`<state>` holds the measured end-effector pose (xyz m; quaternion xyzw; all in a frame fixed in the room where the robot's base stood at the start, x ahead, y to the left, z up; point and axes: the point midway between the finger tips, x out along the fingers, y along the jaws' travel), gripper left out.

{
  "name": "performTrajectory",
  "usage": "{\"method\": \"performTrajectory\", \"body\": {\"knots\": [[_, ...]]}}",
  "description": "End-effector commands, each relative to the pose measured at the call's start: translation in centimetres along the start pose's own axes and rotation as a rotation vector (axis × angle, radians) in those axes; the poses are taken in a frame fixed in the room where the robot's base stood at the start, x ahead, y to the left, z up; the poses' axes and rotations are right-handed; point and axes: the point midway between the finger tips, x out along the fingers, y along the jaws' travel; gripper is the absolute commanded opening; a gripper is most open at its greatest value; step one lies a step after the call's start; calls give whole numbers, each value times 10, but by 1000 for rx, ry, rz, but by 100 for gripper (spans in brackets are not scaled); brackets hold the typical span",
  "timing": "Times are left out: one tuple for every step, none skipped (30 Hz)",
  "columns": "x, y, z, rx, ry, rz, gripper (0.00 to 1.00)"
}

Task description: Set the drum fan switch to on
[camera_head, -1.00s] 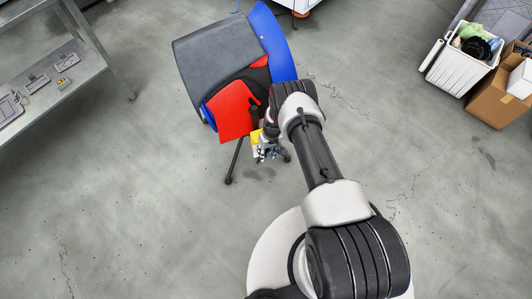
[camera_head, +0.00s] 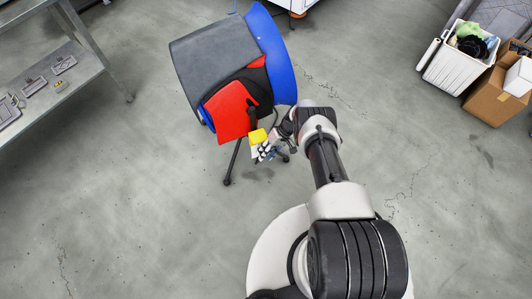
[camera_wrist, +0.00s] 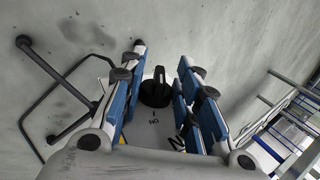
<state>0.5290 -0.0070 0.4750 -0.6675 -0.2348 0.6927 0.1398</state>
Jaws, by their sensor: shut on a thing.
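The drum fan (camera_head: 215,65), with a grey drum, a blue side and a red panel, stands on black legs in the head view. A small yellow part (camera_head: 257,136) is at its lower right. My gripper (camera_head: 262,153) is right beside that part. In the wrist view, the switch (camera_wrist: 156,88) is a black round knob with a raised grip on a light plate (camera_wrist: 150,135) with dark lettering, partly hidden. My gripper (camera_wrist: 158,82) has its blue-padded fingers on both sides of the knob and is shut on it. The knob's grip points roughly up in the picture.
A metal shelf (camera_head: 60,85) with small parts stands at the left. A white basket (camera_head: 450,65) and a cardboard box (camera_head: 496,100) stand at the upper right. The concrete floor around the fan is mostly clear.

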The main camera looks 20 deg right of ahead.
Motion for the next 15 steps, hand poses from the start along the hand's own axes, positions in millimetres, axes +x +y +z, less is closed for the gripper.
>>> {"method": "performTrajectory", "body": {"knots": [[0,1,1,2,-1,0,6],[0,1,1,2,-1,-1,6],[0,1,1,2,-1,-1,6],[0,1,1,2,-1,-1,6],[0,1,1,2,-2,0,6],[0,1,1,2,-2,0,6],[0,1,1,2,-2,0,6],[0,1,1,2,-2,0,6],[0,1,1,2,-2,0,6],[0,1,1,2,-2,0,30],[0,1,1,2,-2,0,32],[0,1,1,2,-2,0,35],[0,1,1,2,-2,0,37],[0,1,1,1,-2,0,39],[0,1,1,1,-2,0,42]]}}
